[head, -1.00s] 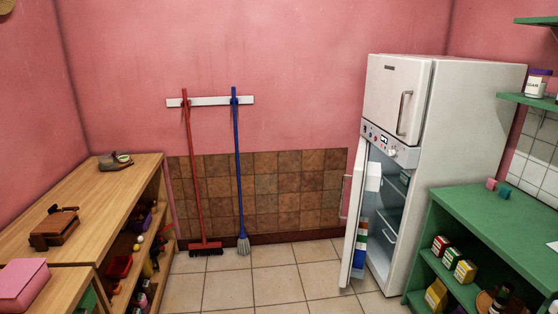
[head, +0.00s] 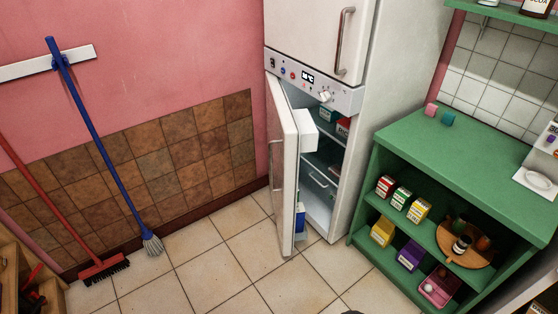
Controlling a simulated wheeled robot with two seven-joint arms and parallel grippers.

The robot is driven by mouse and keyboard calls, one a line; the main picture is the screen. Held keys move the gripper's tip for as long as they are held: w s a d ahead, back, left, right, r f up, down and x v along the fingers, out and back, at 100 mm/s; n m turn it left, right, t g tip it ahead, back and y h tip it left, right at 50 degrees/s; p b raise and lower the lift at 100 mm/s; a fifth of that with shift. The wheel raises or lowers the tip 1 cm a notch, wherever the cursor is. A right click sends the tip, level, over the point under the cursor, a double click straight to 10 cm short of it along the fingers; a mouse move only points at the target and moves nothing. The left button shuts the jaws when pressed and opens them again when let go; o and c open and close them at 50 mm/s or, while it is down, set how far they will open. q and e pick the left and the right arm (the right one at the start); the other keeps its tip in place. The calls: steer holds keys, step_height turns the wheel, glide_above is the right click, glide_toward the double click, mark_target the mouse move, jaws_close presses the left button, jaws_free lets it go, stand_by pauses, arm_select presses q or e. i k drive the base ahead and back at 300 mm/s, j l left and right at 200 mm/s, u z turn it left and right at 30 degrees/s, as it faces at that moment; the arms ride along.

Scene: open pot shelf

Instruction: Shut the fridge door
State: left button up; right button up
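The white fridge (head: 395,125) stands against the back wall, right of centre in the head view. Its upper door (head: 308,35) is shut. Its lower fridge door (head: 284,175) hangs wide open, hinged on the left, with its outer face and handle turned to the left. The interior (head: 320,190) shows shelves with a few items, and something blue and white sits in the door's inner side. Neither of my grippers is in view.
A green shelf unit (head: 465,165) with boxes and a round wooden tray stands right of the fridge. A red broom (head: 60,220) and a blue mop (head: 100,145) lean at the left wall. Tiled floor (head: 215,265) before the open door is clear.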

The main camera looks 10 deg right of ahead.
mark_target(291, 133)
steer(key=i+j+z, duration=0.4)
steer(key=j, duration=0.25)
steer(key=i+j+z, duration=0.2)
steer(key=i+j, duration=0.1)
steer(key=j, duration=0.1)
